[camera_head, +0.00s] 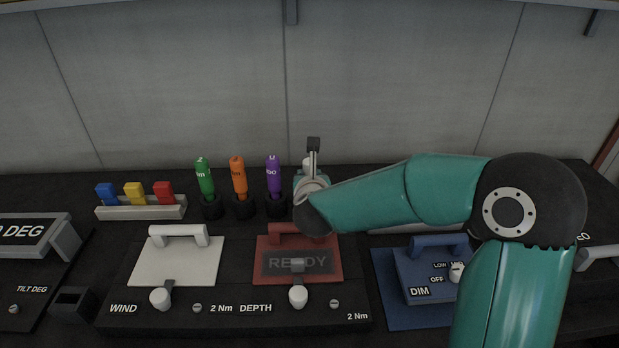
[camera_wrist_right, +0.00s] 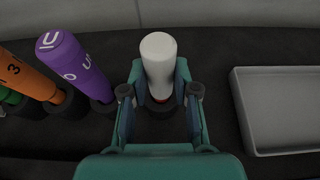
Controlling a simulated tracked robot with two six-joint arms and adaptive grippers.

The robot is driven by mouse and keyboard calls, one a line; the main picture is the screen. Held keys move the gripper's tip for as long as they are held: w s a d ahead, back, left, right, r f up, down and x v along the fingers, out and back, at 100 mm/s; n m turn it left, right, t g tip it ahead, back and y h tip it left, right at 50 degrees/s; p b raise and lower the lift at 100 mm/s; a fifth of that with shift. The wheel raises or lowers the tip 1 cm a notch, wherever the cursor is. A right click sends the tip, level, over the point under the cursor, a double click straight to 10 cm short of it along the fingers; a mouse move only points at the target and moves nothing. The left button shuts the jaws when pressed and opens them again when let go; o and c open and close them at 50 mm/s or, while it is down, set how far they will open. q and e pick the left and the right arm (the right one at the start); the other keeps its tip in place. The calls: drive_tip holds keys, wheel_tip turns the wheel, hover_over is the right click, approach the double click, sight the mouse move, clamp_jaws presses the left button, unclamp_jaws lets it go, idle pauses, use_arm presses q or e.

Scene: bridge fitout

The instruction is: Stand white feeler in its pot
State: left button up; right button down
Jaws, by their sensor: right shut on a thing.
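The white feeler (camera_wrist_right: 158,58) stands about upright between the fingers of my right gripper (camera_wrist_right: 160,93), which is shut on it. In the head view only a bit of its white top (camera_head: 307,163) shows behind my right gripper (camera_head: 311,184). My left gripper is not in view.
Green (camera_head: 204,177), orange (camera_head: 239,176) and purple (camera_head: 273,173) feelers stand in black pots to the left, the purple one closest. A grey tray (camera_wrist_right: 240,112) lies to the right. Panels with handles fill the front. A rack (camera_head: 141,212) holds coloured blocks.

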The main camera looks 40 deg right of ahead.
drive_tip(key=c, duration=0.8)
unclamp_jaws()
drive_tip(key=shift+a, duration=0.1)
drive_tip(key=v, duration=1.1)
drive_tip(key=shift+s+a, duration=0.2)
drive_tip(key=shift+s, duration=0.15)
drive_tip(key=shift+r, duration=0.2)
